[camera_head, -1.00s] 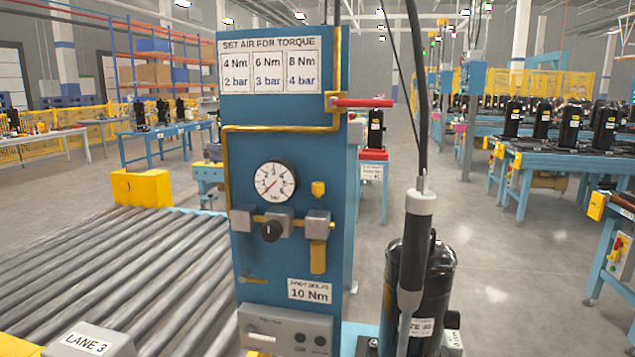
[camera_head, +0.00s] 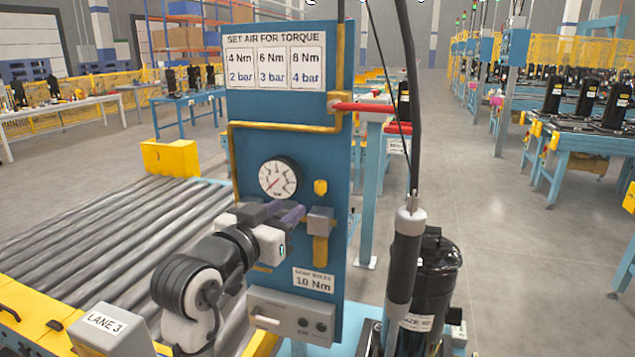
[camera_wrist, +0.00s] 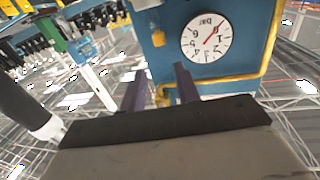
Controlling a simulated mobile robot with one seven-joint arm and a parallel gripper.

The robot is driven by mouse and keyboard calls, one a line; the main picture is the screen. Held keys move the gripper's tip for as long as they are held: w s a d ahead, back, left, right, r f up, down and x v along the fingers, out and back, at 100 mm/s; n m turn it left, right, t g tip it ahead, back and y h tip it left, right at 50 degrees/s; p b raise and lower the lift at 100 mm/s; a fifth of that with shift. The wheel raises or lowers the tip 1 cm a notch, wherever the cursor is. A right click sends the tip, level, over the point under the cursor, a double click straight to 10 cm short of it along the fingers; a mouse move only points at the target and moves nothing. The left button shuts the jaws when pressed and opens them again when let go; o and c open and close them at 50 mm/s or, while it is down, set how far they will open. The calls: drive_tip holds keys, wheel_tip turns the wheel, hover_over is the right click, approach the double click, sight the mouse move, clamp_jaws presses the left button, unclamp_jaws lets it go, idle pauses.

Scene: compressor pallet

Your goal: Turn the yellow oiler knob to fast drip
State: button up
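The yellow oiler knob (camera_head: 320,187) stands on the blue panel (camera_head: 290,110), right of and slightly below the round gauge (camera_head: 278,177). The grey oiler block (camera_head: 320,220) is below it, with a yellow bowl (camera_head: 320,251) underneath. My gripper (camera_head: 288,210) is in front of the panel, below the gauge and left of the oiler block. It covers the black regulator knob. In the wrist view my gripper (camera_wrist: 158,82) has its two purple fingers apart, with nothing seen held. The yellow knob (camera_wrist: 158,38) shows beyond them, left of the upside-down gauge.
A red-handled valve (camera_head: 365,107) sticks out at the panel's upper right. A hanging grey tool (camera_head: 404,255) and a black compressor (camera_head: 437,285) stand to the right. A roller conveyor (camera_head: 130,240) lies left. Yellow piping (camera_head: 285,127) runs across the panel.

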sight(318, 185)
drive_tip(key=p+x, duration=0.3)
drive_tip(key=x, duration=0.9)
drive_tip(key=shift+w, duration=0.1)
clamp_jaws()
